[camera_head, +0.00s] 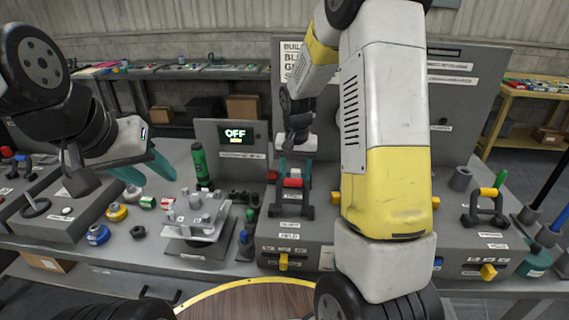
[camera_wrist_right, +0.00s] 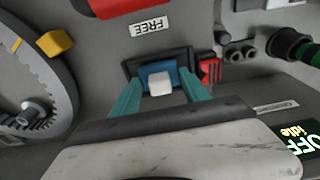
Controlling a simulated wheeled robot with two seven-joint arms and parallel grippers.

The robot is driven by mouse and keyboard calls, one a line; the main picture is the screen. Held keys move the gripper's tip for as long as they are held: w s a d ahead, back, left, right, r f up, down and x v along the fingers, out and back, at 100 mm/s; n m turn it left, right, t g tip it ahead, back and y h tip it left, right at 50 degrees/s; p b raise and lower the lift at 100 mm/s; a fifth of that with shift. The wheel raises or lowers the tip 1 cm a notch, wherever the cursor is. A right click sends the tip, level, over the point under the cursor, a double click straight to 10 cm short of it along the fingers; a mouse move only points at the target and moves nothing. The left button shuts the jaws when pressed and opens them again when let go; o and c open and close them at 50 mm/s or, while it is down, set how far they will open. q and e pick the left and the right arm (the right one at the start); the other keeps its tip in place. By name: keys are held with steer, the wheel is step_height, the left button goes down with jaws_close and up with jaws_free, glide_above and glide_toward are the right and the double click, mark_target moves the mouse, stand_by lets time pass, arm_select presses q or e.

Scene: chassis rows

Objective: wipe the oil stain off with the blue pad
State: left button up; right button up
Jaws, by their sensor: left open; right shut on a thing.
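The blue pad (camera_wrist_right: 150,69) has a pale block on top and sits at a dark holder (camera_wrist_right: 128,68) in the right wrist view. My right gripper (camera_wrist_right: 161,88) has its teal fingers on both sides of the pad and is shut on it. In the head view my right gripper (camera_head: 294,168) points down at a dark stand in the middle of the bench; the pad is hard to make out there. My left gripper (camera_head: 150,176) is open and empty above the left part of the bench. I cannot make out an oil stain in either view.
A metal fixture (camera_head: 195,218) stands on the bench at left of centre. My right arm hides part of the bench.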

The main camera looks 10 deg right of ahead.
steer(key=shift+s+d+f, duration=0.1)
steer(key=shift+d, duration=0.05)
steer(key=shift+w+a, duration=0.2)
steer(key=shift+a, duration=0.4)
steer(key=shift+s+d+r, duration=0.1)
steer(key=shift+d+r, duration=0.1)
steer(key=shift+d, duration=0.4)
steer(key=shift+a, duration=0.1)
stand_by(0.6)
steer(key=shift+w+a+f, duration=0.1)
steer(key=shift+w+a, duration=0.1)
steer(key=shift+a, duration=0.45)
